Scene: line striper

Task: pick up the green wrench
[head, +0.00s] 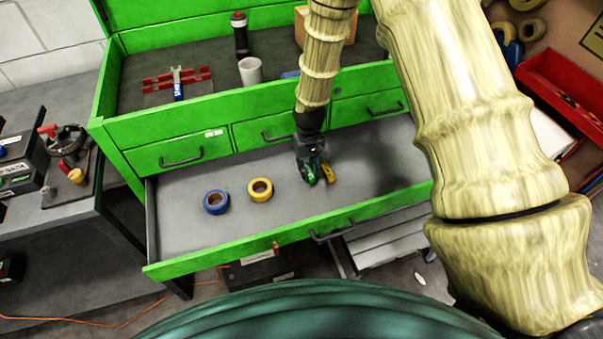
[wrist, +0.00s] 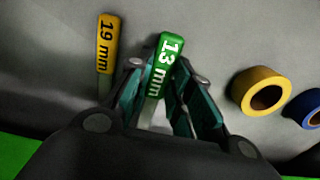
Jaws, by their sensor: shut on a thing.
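The green wrench (wrist: 165,62), marked "13 mm", is between the fingers of my gripper (wrist: 165,90) in the wrist view. My gripper is shut on it. In the head view my gripper (head: 312,172) is low over the open drawer, and only a little green shows at its fingertips. I cannot tell whether the wrench is clear of the drawer floor. A yellow wrench (wrist: 107,45), marked "19 mm", lies to the left of my gripper in the wrist view. It also shows in the head view (head: 328,174), just right of the fingers.
A yellow tape roll (head: 260,190) and a blue tape roll (head: 216,202) lie in the drawer (head: 185,238), left of my gripper. The green chest (head: 170,133) rises behind, with a white cup (head: 250,71) on top. The drawer floor at right looks clear.

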